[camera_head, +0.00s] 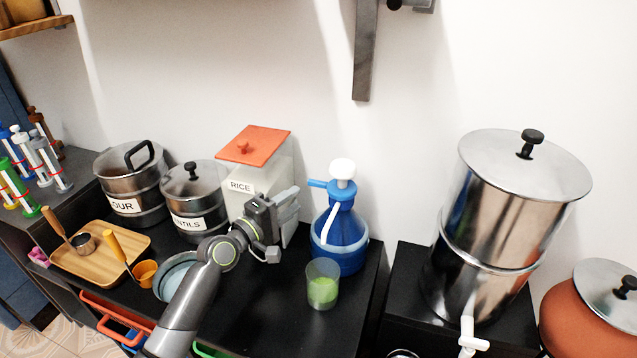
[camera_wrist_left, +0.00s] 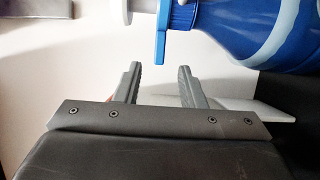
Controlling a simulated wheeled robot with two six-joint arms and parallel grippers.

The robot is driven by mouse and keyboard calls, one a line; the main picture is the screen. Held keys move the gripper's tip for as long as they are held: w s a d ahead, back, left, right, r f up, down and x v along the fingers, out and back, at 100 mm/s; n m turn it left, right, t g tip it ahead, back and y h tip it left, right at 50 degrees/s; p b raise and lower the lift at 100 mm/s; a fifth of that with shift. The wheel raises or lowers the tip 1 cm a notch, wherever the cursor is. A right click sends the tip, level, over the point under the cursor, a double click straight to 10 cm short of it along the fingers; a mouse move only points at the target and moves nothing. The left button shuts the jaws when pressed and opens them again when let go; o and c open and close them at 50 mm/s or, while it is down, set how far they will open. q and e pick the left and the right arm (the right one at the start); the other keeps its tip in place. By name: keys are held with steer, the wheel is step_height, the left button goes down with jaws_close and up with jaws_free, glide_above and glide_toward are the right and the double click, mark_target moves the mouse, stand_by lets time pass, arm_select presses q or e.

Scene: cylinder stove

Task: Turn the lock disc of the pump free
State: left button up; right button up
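The pump (camera_head: 342,172) has a white head and a blue spout pointing left, on a blue bottle (camera_head: 340,240) with a pale band. I cannot clearly tell the lock disc apart; a pale disc-like part (camera_wrist_left: 120,10) of the pump shows at the top edge of the left wrist view. My left gripper (camera_head: 283,225) is left of the bottle, beside the rice container. In the left wrist view its two fingers (camera_wrist_left: 162,68) are apart with nothing between them. The blue spout (camera_wrist_left: 161,35) appears just beyond the fingertips, without visible contact. My right gripper is not in view.
A glass with green contents (camera_head: 322,287) stands in front of the bottle. The rice container (camera_head: 250,160) with orange lid and two metal pots (camera_head: 195,200) stand left. A wooden tray (camera_head: 85,260) lies farther left. A large steel dispenser (camera_head: 490,230) stands right.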

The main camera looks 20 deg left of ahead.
mark_target(316, 185)
arm_select(q)
steer(key=x, duration=0.9)
steer(key=shift+w+d, duration=0.2)
steer(key=shift+w, duration=0.05)
jaws_close()
